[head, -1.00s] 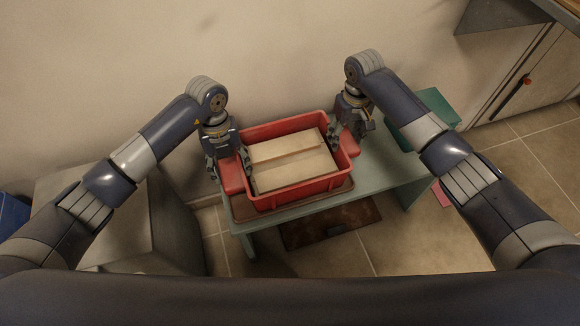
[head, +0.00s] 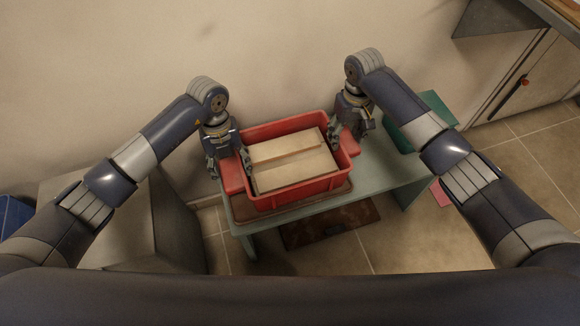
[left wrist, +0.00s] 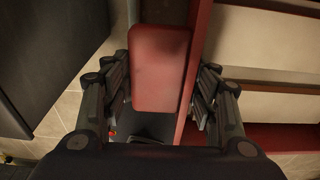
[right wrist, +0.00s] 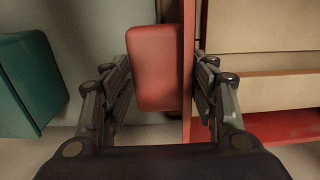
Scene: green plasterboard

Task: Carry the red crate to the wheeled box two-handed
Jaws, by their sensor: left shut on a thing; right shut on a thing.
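The red crate (head: 300,191) rests level on a brown mat or tray on a pale green table, with light wooden boards or boxes (head: 292,160) inside. My left gripper (head: 230,165) is shut on the crate's left handle, a red block that shows between its fingers in the left wrist view (left wrist: 160,70). My right gripper (head: 348,131) is shut on the right handle, which shows between its fingers in the right wrist view (right wrist: 154,70). A grey box (head: 176,220) stands on the floor at left, partly behind my left arm; I cannot see wheels on it.
The green table (head: 385,175) has free room right of the crate. A teal box (head: 437,112) is behind my right arm. A wall is close behind the table. A blue bin (head: 12,214) is at far left. Tiled floor is open in front.

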